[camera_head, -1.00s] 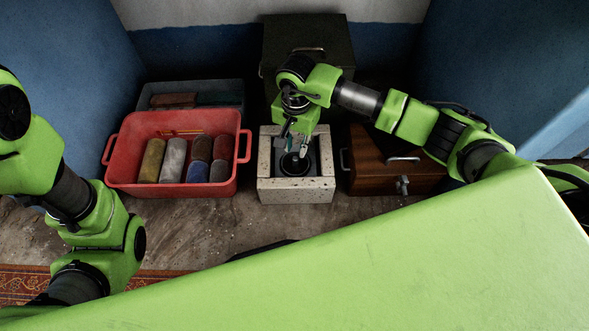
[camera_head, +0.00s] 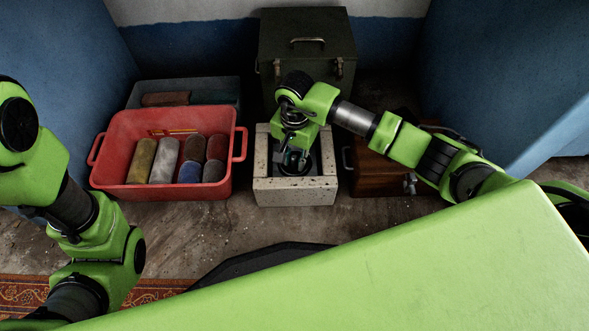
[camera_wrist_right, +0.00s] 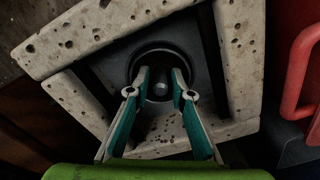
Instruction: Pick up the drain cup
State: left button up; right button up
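In the head view my right gripper (camera_head: 291,161) reaches down into the trough and hides much of the cup. Small gaps seem to show between fingertips and knob. My left arm shows at the left, but its gripper is out of view.
A red bin (camera_head: 217,193) with several coloured rolls stands left of the trough, a grey crate (camera_head: 222,88) behind it. A dark green chest (camera_head: 305,50) stands behind the trough. A brown wooden box (camera_head: 375,175) stands close on its right. Bare floor lies in front.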

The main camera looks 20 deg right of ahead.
jog(key=shift+r, duration=0.1)
grip_shut()
jog(key=shift+r, duration=0.1)
